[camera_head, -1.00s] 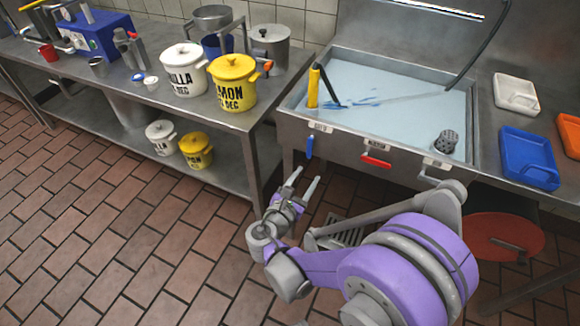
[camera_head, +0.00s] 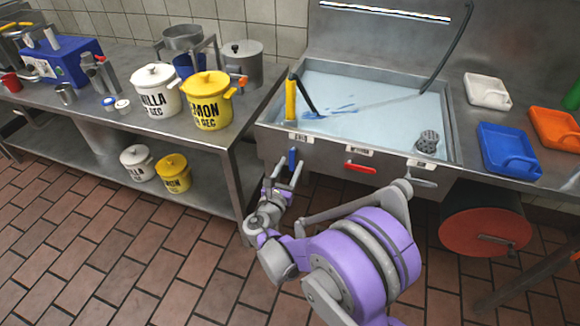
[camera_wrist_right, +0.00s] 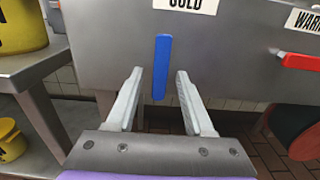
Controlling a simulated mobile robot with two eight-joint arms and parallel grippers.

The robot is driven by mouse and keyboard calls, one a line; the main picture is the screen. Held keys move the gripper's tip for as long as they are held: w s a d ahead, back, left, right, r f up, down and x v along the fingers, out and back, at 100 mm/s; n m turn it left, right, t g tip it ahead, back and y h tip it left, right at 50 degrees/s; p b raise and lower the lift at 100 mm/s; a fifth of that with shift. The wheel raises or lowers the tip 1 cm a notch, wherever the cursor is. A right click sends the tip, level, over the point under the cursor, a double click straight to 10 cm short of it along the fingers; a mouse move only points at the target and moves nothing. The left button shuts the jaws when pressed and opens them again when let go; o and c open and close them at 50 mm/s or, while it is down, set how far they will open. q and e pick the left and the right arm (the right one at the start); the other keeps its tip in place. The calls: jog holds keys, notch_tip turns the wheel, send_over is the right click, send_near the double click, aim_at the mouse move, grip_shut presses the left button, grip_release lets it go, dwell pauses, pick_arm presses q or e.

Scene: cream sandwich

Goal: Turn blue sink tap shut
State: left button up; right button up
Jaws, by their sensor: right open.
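The blue tap handle (camera_head: 293,159) hangs straight down on the sink's front face, at the left, under a label. It also shows in the right wrist view (camera_wrist_right: 161,68), upright below the label reading "COLD". My right gripper (camera_head: 283,172) is open, its fingertips close to the blue handle in the head view. In the right wrist view the two fingers (camera_wrist_right: 156,82) stand either side of the handle's lower part, with space on both sides. I cannot tell whether the handle is between the fingers in depth. My left gripper is not in view.
A red tap handle (camera_head: 360,168) and a grey one (camera_head: 413,181) sit to the right on the sink front. The sink (camera_head: 268,115) holds pale blue liquid. A steel table (camera_head: 145,128) with pots stands close on the left.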

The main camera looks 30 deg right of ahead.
jog(key=shift+w+d, duration=0.1)
grip_shut()
dwell(1.4)
